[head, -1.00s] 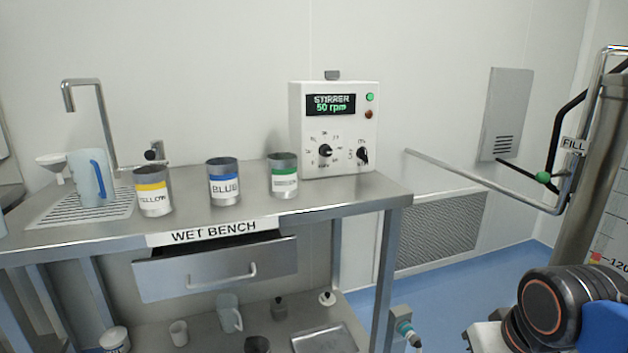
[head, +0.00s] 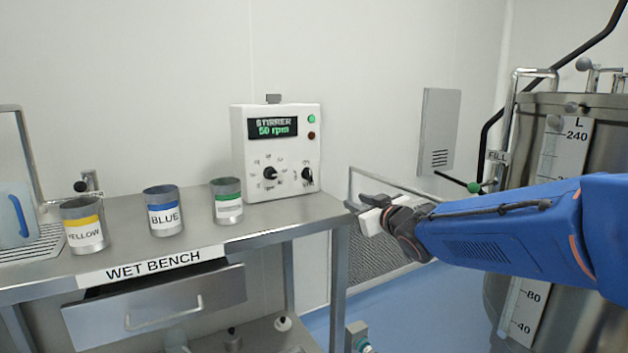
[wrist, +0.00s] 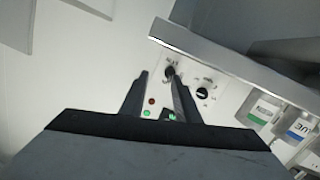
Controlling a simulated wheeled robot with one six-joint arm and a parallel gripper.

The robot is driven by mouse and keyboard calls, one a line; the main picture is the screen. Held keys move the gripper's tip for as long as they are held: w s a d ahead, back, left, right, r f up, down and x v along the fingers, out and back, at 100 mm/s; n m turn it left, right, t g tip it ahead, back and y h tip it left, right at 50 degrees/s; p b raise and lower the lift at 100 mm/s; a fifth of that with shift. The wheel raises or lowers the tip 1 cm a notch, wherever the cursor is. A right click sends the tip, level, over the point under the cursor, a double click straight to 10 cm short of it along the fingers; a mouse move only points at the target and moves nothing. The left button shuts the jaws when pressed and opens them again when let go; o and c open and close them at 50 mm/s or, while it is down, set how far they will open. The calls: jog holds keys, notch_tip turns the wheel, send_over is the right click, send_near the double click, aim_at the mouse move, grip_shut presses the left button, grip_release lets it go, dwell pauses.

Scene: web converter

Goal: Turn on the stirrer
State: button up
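The stirrer box (head: 240,135) stands white on the back right of the wet bench. Its display (head: 272,128) reads "STIRRER 50 rpm". A green lamp (head: 312,119) sits above a dark red lamp (head: 311,135). A middle black knob (head: 270,173) has a scale around it, and a smaller right black knob (head: 307,175) has small marks too small to read. My gripper (head: 357,203) is right of the box, apart from it. In the wrist view, my gripper (wrist: 157,78) is open and empty, with the right knob (wrist: 169,72) beyond its right fingertip; the fingers partly hide the panel.
Yellow (head: 85,226), blue (head: 164,211) and green-labelled (head: 227,202) cans stand left of the box on the wet bench (head: 200,251). A steel tank (head: 575,140) with a "FILL" pipe stands at right. A wall panel (head: 440,130) is behind my arm.

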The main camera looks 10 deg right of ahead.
aim_at(311, 177)
jog(key=w+a+y, duration=0.1)
jog(key=w+a, duration=0.1)
jog(key=w, duration=0.4)
jog(key=w+a+r+n, duration=0.1)
jog(key=w+a, duration=0.2)
jog(key=w, duration=0.3)
jog(key=w+a+y, duration=0.1)
jog(key=w+a, duration=0.2)
jog(key=w, duration=0.4)
jog(key=shift+a+r+n+t+y, duration=0.2)
jog(key=shift+r+n+t+y, duration=0.1)
jog(key=shift+r+n, duration=0.1)
grip_shut()
